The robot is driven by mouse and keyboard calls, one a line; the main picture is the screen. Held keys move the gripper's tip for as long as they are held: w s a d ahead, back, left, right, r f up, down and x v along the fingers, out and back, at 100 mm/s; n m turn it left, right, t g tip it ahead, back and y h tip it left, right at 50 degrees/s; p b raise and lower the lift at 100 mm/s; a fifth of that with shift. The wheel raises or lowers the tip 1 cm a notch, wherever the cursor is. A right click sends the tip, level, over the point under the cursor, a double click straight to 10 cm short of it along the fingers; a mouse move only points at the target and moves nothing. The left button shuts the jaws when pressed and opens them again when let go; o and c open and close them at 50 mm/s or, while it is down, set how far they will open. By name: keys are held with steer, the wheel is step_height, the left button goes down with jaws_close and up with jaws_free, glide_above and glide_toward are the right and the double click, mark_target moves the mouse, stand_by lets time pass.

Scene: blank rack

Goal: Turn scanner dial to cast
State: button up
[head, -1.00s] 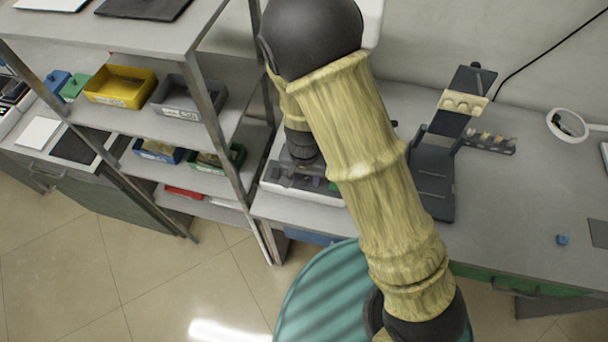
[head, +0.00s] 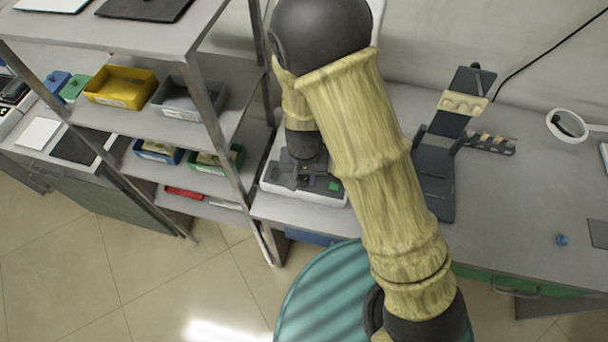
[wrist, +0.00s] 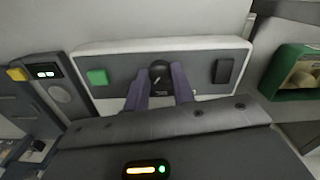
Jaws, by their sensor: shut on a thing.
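The scanner (head: 275,187) is a white-edged unit with a grey front panel, on the bench beside the rack. In the wrist view, its panel (wrist: 125,70) carries a round black dial (wrist: 159,70) in the middle. A green square button (wrist: 97,77) is left of the dial and a dark rectangular switch (wrist: 223,70) is right of it. My gripper (wrist: 159,80) has its two purple-grey fingers shut on the dial, one on each side. No "cast" label is readable, and the dial's setting cannot be told. In the head view, my gripper (head: 303,174) is over the scanner, partly hidden by my arm.
A metal rack (head: 225,150) with yellow, grey, blue and green bins stands left of the scanner. A dark stand (head: 436,180) is to the right. A green bin (wrist: 290,82) is near at the right in the wrist view. The bench is mostly clear farther right.

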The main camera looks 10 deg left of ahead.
mark_target(304, 180)
steer(key=n, duration=1.2)
steer(key=shift+n, duration=1.9)
steer(key=o, duration=1)
steer(key=shift+r, duration=0.15)
step_height(304, 180, up, 17)
steer(key=p, duration=0.1)
